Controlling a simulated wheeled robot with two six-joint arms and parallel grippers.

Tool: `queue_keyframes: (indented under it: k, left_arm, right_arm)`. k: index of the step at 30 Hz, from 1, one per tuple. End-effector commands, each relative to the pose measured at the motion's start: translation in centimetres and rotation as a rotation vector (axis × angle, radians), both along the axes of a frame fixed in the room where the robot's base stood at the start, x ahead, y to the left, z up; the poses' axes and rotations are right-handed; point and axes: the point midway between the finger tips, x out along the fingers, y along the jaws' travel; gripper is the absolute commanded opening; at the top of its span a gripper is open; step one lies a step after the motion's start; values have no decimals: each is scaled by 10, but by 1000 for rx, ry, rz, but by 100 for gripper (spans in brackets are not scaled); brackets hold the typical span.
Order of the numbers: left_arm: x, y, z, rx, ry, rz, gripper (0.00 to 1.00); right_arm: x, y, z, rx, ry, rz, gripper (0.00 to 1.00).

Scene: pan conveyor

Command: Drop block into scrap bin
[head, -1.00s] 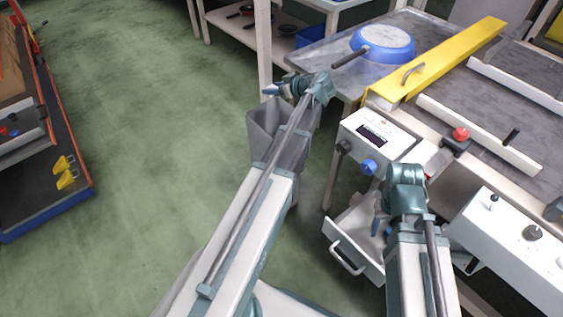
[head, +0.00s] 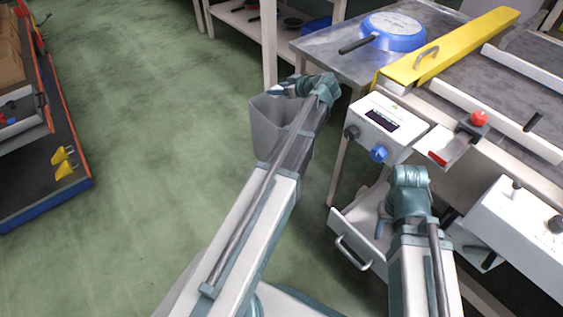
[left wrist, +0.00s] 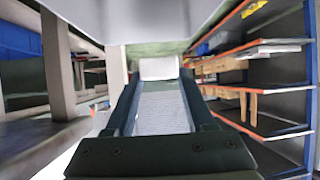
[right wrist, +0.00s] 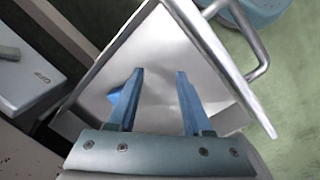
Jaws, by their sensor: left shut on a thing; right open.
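I cannot tell from the head view whether the block is inside the rim. My right gripper (right wrist: 160,75) is open and empty above an open metal drawer (right wrist: 215,70). The drawer also shows in the head view (head: 352,232).
A control box (head: 385,125) with a blue knob stands right of the bin. A blue pan (head: 393,32) lies upside down on the metal table beside a yellow bar (head: 450,48). The green floor at left is clear.

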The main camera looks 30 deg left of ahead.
Motion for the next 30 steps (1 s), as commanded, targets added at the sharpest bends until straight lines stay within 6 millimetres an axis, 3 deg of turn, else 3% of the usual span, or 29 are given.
queue_keyframes:
  k: [5,6,11,22,30]
  left_arm:
    - [0,0,1,0,0,0,0]
    - [0,0,1,0,0,0,61]
    - [0,0,1,0,0,0,89]
    - [-2,-5,5,0,1,0,89]
    - [-15,-46,32,0,0,-4,89]
  right_arm:
    - [0,0,1,0,0,0,50]
    - [0,0,1,0,0,0,50]
    - [0,0,1,0,0,0,50]
    - [0,0,5,0,0,0,50]
    - [0,1,32,4,1,-2,50]
